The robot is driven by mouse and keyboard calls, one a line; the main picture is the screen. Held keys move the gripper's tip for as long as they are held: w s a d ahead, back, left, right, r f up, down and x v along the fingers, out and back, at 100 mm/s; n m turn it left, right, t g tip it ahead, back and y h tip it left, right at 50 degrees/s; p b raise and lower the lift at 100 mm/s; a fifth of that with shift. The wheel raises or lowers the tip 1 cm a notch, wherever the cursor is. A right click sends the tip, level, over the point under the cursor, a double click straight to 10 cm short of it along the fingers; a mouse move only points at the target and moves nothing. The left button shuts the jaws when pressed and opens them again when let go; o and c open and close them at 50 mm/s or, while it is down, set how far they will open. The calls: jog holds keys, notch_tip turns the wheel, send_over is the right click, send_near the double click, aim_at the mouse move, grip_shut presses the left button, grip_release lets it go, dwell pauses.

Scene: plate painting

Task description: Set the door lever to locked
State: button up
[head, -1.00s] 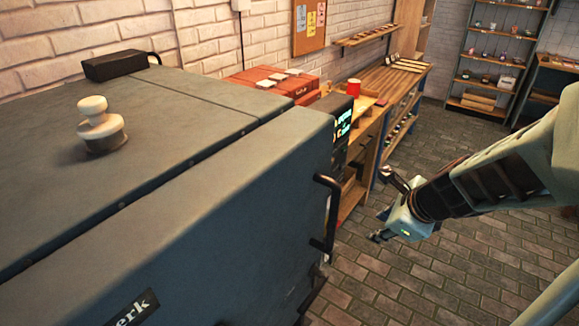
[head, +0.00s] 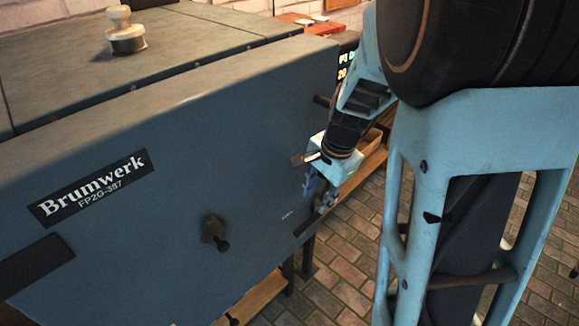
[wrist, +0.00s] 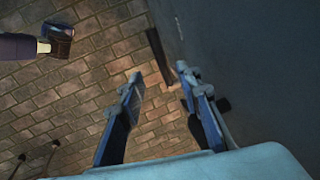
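The grey-blue kiln (head: 150,200) fills the left of the head view, its door front facing me. A short dark bar (head: 307,224), apparently the door lever, sits low near the door's right edge and slants up to the right. My gripper (head: 318,198) is just above it at the door's right edge. In the wrist view my gripper (wrist: 158,74) is open, with nothing between the fingers. My arm hides part of the door's edge.
A dark knob (head: 214,232) sticks out from the lower door. Wooden shelving (head: 370,160) stands behind my gripper. The brick floor (head: 335,270) is open to the right.

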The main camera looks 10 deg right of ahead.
aim_at(307, 223)
jog(key=shift+n, duration=0.3)
jog(key=x, duration=0.4)
jog(key=b+x, duration=0.1)
jog(key=x, duration=0.2)
jog(key=b+x, duration=0.1)
jog(key=x, duration=0.3)
jog(key=shift+s+a+f, duration=0.25)
jog(key=shift+f, duration=0.1)
jog(key=shift+c, duration=0.5)
grip_shut()
